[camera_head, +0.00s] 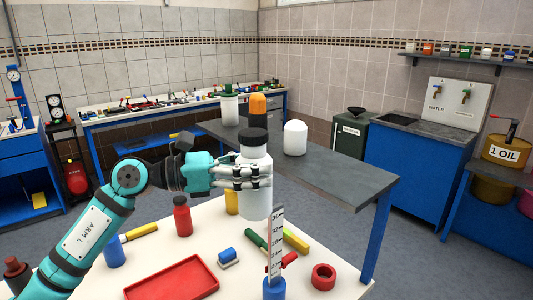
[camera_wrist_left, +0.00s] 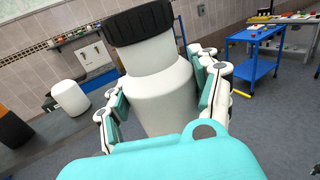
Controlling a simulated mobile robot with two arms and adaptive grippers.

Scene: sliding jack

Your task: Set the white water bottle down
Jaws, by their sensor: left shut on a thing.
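The white water bottle (camera_head: 256,204) has a black cap and stands upright in my left gripper (camera_head: 243,177). The fingers are shut around its body. In the left wrist view the bottle (camera_wrist_left: 165,95) sits between both fingers of my gripper (camera_wrist_left: 165,90), with its black cap at the top. In the head view its lower end overlaps the far part of the white table (camera_head: 327,246); I cannot tell whether it touches the top. My right gripper is not in view.
The white table holds a red tray (camera_head: 172,281), a red bottle (camera_head: 182,216), a red ring (camera_head: 323,277), a blue-based ruler stand (camera_head: 274,288) and a green-handled tool (camera_head: 256,238). Behind is a dark grey bench (camera_head: 335,165) with a white rounded container (camera_head: 295,138) and free room at its right.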

